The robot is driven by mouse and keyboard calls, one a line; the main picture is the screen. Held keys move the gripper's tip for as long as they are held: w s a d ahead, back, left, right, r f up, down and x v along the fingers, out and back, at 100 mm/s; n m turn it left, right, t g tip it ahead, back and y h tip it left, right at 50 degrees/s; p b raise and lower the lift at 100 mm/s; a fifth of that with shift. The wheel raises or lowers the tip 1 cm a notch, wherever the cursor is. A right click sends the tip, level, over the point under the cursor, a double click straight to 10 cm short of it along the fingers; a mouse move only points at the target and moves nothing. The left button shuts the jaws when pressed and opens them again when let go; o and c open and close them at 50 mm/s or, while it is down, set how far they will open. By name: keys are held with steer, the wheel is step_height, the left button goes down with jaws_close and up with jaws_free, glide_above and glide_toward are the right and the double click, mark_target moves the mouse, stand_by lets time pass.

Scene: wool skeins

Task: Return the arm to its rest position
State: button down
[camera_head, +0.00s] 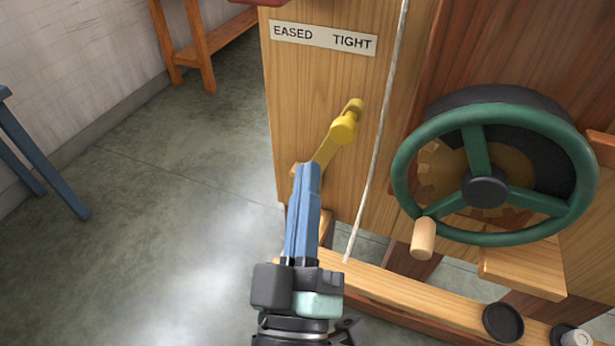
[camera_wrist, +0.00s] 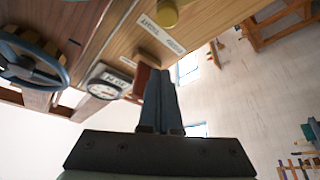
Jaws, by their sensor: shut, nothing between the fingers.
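My gripper (camera_head: 308,172) is shut and empty, its two blue fingers together, in front of the wooden cabinet in the head view. Its fingertips overlap the lower end of a yellow lever (camera_head: 343,128) in the picture; I cannot tell if they touch it. The lever leans up to the right below a label (camera_head: 322,38) reading EASED and TIGHT. In the wrist view my gripper (camera_wrist: 164,75) points up the picture, with the yellow lever's round knob (camera_wrist: 167,14) and the label (camera_wrist: 161,36) beyond its tips.
A green handwheel (camera_head: 486,190) with a wooden handle (camera_head: 423,238) is to the right. A pale cord (camera_head: 377,145) runs down the cabinet (camera_head: 290,95). A dial (camera_wrist: 104,86) shows in the wrist view. Floor (camera_head: 140,230) at left is open, with blue legs (camera_head: 45,160) by the wall.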

stand_by(0.3)
step_height(320, 180, up, 62)
steer(key=s+d+m+t+y+p, duration=0.1)
steer(key=m+t+p, duration=0.4)
steer(key=p, duration=2.6)
steer(key=m, duration=0.2)
steer(key=shift+s+r+m+p, duration=0.15)
steer(key=shift+r+m+p, duration=0.05)
steer(key=shift+m+p, duration=0.15)
